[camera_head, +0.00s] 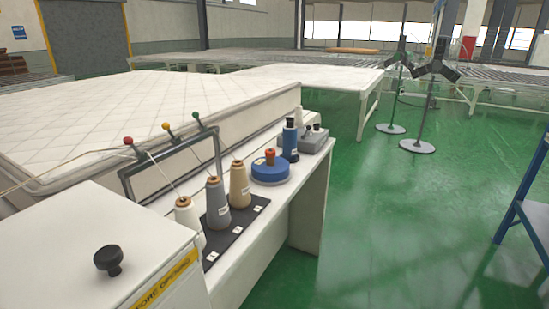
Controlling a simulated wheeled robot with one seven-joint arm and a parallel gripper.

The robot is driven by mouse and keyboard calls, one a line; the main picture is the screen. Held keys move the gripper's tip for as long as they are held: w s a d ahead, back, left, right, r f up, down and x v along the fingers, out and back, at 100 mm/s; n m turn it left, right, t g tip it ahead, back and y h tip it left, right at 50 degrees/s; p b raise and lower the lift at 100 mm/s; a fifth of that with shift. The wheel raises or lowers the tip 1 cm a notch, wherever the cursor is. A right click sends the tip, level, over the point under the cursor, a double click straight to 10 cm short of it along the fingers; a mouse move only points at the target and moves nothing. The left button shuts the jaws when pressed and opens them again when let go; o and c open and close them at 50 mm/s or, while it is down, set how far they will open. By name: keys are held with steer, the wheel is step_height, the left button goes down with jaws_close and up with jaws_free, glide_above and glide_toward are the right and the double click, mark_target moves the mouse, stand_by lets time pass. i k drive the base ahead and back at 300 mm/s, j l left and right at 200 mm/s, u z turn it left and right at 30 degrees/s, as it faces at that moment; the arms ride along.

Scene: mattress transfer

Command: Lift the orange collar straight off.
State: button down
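The orange collar (270,154) is a small orange-red piece. It sits upright at the centre of a round blue base (271,174). The blue base rests on the white bench ledge (262,236) beside the mattress. The frame is too small to tell what the collar fits around. My gripper is not in view, and nothing is seen touching the collar.
White (189,222), grey (217,205) and tan (239,185) thread cones stand on a black mat left of the base. A blue spool (290,142) and grey box (314,141) stand behind it. The quilted mattress (130,110) lies left.

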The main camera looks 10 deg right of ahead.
mark_target(269, 154)
steer(key=i+l+u, duration=0.2)
steer(key=l+u, duration=0.15)
steer(key=l, duration=0.3)
steer(key=i+l+u, duration=0.1)
steer(key=i+l, duration=0.35)
steer(key=i, duration=0.2)
steer(key=i+l+u, duration=0.15)
steer(key=i+l, duration=0.35)
steer(key=i, duration=0.15)
